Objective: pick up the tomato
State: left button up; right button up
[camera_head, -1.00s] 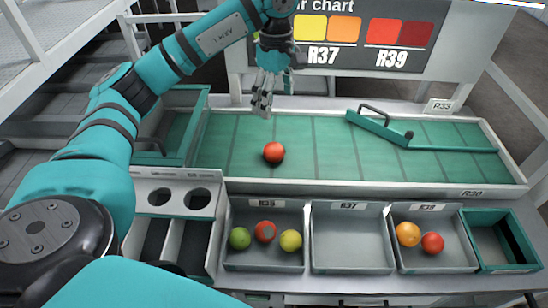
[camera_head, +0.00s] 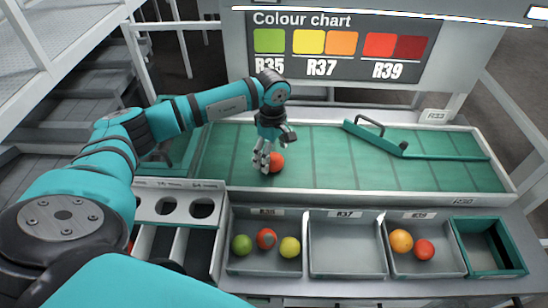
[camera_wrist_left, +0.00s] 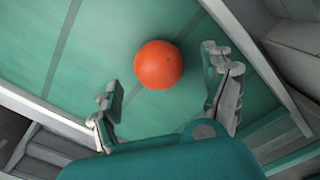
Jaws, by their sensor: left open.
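A round red-orange tomato (camera_head: 276,162) lies on the green belt. In the left wrist view the tomato (camera_wrist_left: 158,65) sits ahead of the fingertips, roughly between the lines of the two fingers. My left gripper (camera_head: 264,160) is down at belt height just left of the tomato, partly overlapping it in the head view. In the left wrist view my left gripper (camera_wrist_left: 166,90) is open and empty, with its fingers spread wide. My right gripper is not in view.
In front of the belt (camera_head: 330,165) stand a tray labelled R35 (camera_head: 262,268) with several fruits, an empty tray labelled R37 (camera_head: 345,262) and one labelled R39 (camera_head: 428,272) with two fruits. A teal bin (camera_head: 487,222) stands at right. A teal bar (camera_head: 375,140) crosses the belt.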

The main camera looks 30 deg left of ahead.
pick_arm(q)
jog(key=shift+f, duration=1.2)
jog(key=c, duration=0.9)
jog(key=shift+r, duration=0.1)
